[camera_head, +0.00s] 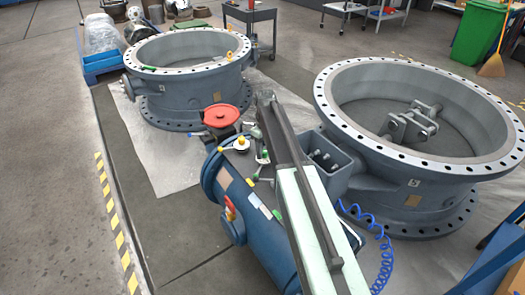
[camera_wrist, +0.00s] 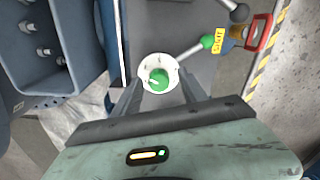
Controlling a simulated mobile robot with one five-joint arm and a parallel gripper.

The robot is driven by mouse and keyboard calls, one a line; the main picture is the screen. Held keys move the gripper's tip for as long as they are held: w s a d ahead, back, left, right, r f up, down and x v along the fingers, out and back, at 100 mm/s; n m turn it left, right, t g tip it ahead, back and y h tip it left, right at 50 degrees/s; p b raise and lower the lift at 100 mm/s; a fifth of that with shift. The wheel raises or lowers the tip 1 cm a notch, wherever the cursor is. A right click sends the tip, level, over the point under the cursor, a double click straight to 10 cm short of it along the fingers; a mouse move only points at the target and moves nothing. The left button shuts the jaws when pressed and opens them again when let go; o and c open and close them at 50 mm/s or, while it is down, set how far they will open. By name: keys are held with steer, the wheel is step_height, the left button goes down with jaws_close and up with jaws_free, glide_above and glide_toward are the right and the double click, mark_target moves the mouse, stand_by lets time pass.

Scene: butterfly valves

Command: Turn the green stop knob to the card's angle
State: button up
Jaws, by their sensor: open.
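The green stop knob (camera_wrist: 158,78) sits on a round white dial (camera_wrist: 148,62) in the wrist view. A pale pointer mark shows on the knob's left side; its angle is too small to read. My gripper (camera_wrist: 158,84) is open, with one finger on either side of the knob and dial. The fingertips look close to the dial; whether they touch the knob cannot be told. In the head view a small green spot (camera_head: 265,155) beside my arm may be this knob. No card with a readable angle shows; small labels (camera_head: 265,211) on the blue pipe are illegible.
A blue box with bolts (camera_wrist: 48,45) stands left.

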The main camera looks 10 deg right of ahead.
mark_target(265, 152)
step_height(265, 152, up, 8)
steer(key=p, duration=0.7)
steer(key=shift+f, duration=0.25)
steer(key=m, duration=0.5)
steer(key=shift+f, duration=0.2)
steer(key=shift+f+m+b, duration=0.2)
steer(key=shift+m+b, duration=0.1)
steer(key=shift+b, duration=0.15)
step_height(265, 152, down, 8)
steer(key=b, duration=0.7)
steer(key=shift+b, duration=0.4)
steer(key=shift+r, duration=0.15)
